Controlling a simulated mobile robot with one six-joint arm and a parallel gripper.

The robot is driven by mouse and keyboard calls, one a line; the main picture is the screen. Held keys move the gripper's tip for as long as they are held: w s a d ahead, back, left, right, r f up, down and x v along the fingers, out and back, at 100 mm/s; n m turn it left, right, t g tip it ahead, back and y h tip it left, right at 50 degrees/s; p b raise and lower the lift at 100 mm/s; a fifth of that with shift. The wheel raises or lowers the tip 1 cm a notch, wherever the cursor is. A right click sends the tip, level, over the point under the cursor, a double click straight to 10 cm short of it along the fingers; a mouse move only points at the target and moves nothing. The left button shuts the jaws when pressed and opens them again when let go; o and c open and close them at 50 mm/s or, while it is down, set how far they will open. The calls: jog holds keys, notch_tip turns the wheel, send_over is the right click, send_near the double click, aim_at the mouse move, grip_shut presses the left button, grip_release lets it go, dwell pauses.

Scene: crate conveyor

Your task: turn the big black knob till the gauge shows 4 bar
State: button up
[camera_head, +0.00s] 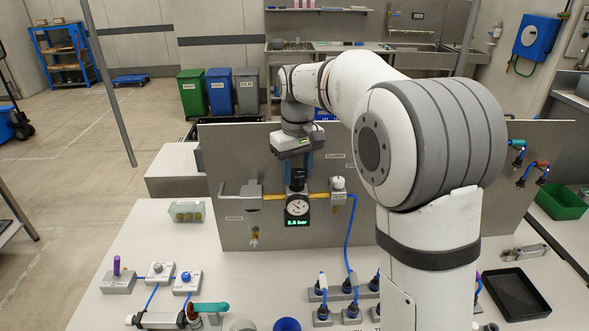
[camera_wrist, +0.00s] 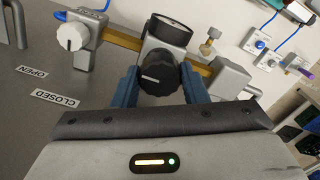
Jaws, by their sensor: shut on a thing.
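The big black knob (camera_wrist: 160,79) sits on the regulator body, between the two blue fingers of my gripper (camera_wrist: 159,88) in the wrist view. My gripper is shut on the knob from both sides. In the head view the knob (camera_head: 297,178) is partly covered by my gripper (camera_head: 298,162), which comes from above. The gauge (camera_head: 298,209) hangs just below it, with a round white dial and a green digital readout. In the wrist view the gauge's face (camera_wrist: 172,22) is seen too obliquely to read.
A grey panel (camera_head: 225,150) stands behind the regulator. A brass pipe (camera_head: 272,197) runs either side of it. A white knob (camera_wrist: 71,37) is close by, near the OPEN and CLOSED labels. Blue hose (camera_head: 351,225) drops right of the gauge. Valves and buttons stand on the table front.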

aim_at(297, 173)
jog(key=m, duration=0.5)
jog(key=shift+m+p, duration=0.3)
jog(key=shift+m, duration=0.1)
jog(key=shift+f, duration=0.1)
dwell(0.3)
jog(key=o, duration=1)
jog(key=shift+c, duration=0.2)
jog(key=shift+r+b, duration=0.35)
jog(key=shift+r, duration=3.6)
jog(key=shift+s, duration=0.1)
